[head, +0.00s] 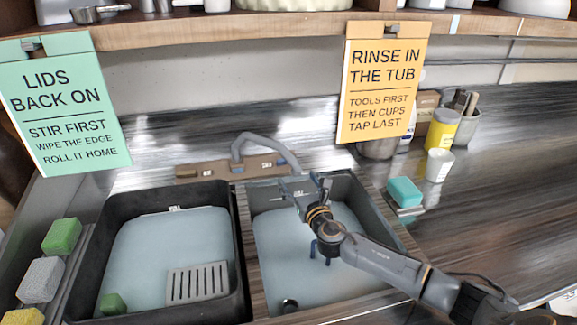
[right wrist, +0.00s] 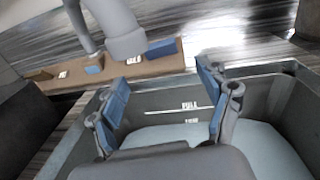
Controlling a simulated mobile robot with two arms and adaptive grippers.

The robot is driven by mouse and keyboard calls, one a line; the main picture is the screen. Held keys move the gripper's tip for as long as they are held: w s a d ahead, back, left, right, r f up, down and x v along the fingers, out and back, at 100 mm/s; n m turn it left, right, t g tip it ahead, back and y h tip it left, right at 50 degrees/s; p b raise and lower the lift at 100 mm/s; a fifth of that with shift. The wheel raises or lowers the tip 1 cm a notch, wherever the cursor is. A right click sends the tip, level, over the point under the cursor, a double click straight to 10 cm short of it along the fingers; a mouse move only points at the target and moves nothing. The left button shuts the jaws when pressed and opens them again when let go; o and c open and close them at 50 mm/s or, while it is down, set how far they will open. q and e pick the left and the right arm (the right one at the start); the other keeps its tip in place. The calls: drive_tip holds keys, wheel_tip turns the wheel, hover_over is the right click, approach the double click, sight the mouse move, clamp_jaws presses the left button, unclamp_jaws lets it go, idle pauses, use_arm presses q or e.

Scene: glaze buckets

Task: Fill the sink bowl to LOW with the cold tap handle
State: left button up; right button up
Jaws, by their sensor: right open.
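The grey sink bowl (head: 262,205) holds pale water (head: 285,240). In the right wrist view, its inner wall (right wrist: 150,95) carries a FULL mark (right wrist: 190,105) and a lower mark (right wrist: 191,121), close to the water's edge; whether the water meets it is hard to tell. The grey tap spout (head: 262,140) rises from a wooden strip (head: 200,170) behind the bowl. A blue handle (right wrist: 162,48) sits at the strip's right end beside a small label. My right gripper (head: 302,186) is open and empty over the bowl's back part, apart from the handle. My left gripper is out of view.
A black tub (head: 92,262) with water and a slotted grey rack (head: 197,283) stands left of the bowl. Sponges (head: 62,237) lie at far left. A teal sponge (head: 404,191) and white cup (head: 438,165) stand right. Two hanging signs (head: 385,85) (head: 62,105) overhang the back.

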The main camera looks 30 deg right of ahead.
drive_tip(key=w+d, duration=0.1)
drive_tip(key=w, duration=0.7)
drive_tip(key=shift+w+d+b, duration=0.15)
drive_tip(key=shift+w+b, duration=0.15)
drive_tip(key=shift+b, duration=0.1)
drive_tip(key=shift+c, duration=0.2)
